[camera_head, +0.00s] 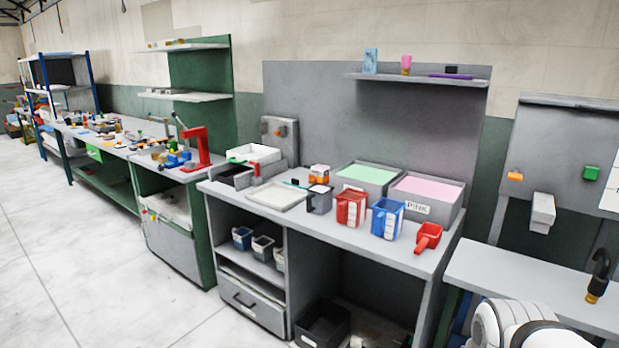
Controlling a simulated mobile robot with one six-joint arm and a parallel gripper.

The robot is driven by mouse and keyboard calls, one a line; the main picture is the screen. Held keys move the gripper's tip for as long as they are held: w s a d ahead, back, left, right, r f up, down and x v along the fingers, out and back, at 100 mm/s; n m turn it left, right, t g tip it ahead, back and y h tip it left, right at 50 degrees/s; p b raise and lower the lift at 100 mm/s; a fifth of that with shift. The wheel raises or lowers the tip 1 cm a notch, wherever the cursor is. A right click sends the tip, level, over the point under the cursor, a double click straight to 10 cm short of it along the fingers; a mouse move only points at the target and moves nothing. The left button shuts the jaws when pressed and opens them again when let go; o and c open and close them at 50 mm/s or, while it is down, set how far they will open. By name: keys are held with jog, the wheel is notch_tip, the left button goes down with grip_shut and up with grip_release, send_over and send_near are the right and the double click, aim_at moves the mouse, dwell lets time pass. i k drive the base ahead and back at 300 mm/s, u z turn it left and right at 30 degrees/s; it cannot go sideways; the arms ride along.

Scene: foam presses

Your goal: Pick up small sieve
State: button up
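No sieve can be made out for certain at this distance. A small red scoop-like tool (428,237) with a handle lies near the right front corner of the grey workbench (330,232); I cannot tell whether its bowl is mesh. A green-handled item (238,161) lies by the white tray at the bench's left back; its shape is too small to tell. My gripper is not in view; only a white part of my arm shows at the bottom right, in front of the right-hand counter.
A red jug (351,208), a blue jug (385,219) and a dark grey jug (319,200) stand along the bench. Behind are bins with green (368,174) and pink (428,189) contents. A shallow tray (277,195) lies left. Open floor (120,270) is at left.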

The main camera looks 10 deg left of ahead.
aim_at(319, 172)
jog(key=u, duration=0.8)
jog(key=k, duration=1.2)
jog(key=u, duration=0.75)
jog(key=i, duration=3.15)
jog(key=z, duration=0.9)
jog(key=i, duration=1.35)
jog(key=z, duration=1.3)
jog(key=i, duration=0.55)
jog(key=z, duration=0.2)
jog(key=k, duration=0.5)
jog(key=u, duration=0.05)
